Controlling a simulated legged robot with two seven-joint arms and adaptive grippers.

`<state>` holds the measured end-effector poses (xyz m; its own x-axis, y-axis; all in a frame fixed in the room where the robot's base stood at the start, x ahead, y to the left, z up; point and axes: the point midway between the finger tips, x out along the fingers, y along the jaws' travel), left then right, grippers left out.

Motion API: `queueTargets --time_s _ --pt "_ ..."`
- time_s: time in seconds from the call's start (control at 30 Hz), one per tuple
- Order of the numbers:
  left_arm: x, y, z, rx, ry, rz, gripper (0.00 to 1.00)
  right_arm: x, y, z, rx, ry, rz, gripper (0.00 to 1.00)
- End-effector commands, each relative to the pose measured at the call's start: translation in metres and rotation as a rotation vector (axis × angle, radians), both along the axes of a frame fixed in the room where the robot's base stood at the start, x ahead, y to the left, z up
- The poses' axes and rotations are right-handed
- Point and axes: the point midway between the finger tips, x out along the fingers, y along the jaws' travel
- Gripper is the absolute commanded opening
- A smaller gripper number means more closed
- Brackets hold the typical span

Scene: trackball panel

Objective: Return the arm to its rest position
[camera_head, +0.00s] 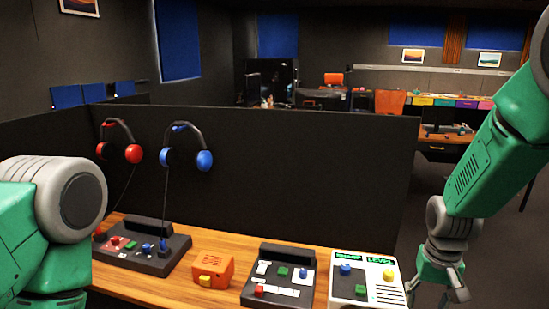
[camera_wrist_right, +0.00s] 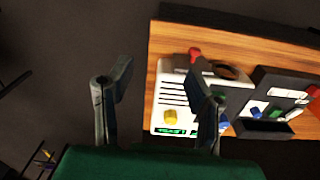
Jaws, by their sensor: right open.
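My right arm (camera_head: 480,160) comes in from the upper right of the head view and hangs down past the right end of the desk. My right gripper (camera_head: 438,293) is at its lower end, open and empty, beside the white panel (camera_head: 348,293). In the right wrist view the two fingers of my right gripper (camera_wrist_right: 160,80) are spread apart with nothing between them. One finger overlaps the white panel (camera_wrist_right: 172,95) in that picture; I see no clear contact. My left arm (camera_head: 55,230) fills the lower left of the head view; its gripper is out of the picture.
The wooden desk (camera_head: 205,237) holds a black panel (camera_head: 283,275), an orange box (camera_head: 212,270) and another dark panel (camera_head: 140,245). Red headphones (camera_head: 133,153) and blue headphones (camera_head: 205,160) hang on the dark partition (camera_head: 300,180). Dark floor (camera_wrist_right: 70,60) lies clear beside the desk.

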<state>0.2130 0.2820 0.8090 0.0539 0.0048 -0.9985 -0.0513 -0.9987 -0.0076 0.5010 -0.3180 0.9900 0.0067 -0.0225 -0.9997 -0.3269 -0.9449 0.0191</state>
Motion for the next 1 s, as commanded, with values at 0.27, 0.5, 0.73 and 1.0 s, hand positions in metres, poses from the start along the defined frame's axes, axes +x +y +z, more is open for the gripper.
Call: queueTargets --time_s 0.27,0.5,0.73,1.0 --pt "0.001 0.0 -0.019 0.0 -0.001 0.0 0.0 -0.042 0.0 -0.074 -0.031 0.004 0.055 0.46" --pt "0.0 0.0 -0.047 0.0 0.0 0.0 0.0 -0.113 0.004 -0.171 -0.057 0.009 0.156 0.46" --pt "0.0 0.0 -0.086 0.0 0.0 0.0 0.0 -0.234 0.022 -0.263 -0.034 -0.006 0.313 0.46" --pt "0.0 0.0 -0.099 0.0 0.0 0.0 0.0 -0.289 0.037 -0.279 0.006 -0.041 0.385 0.46"
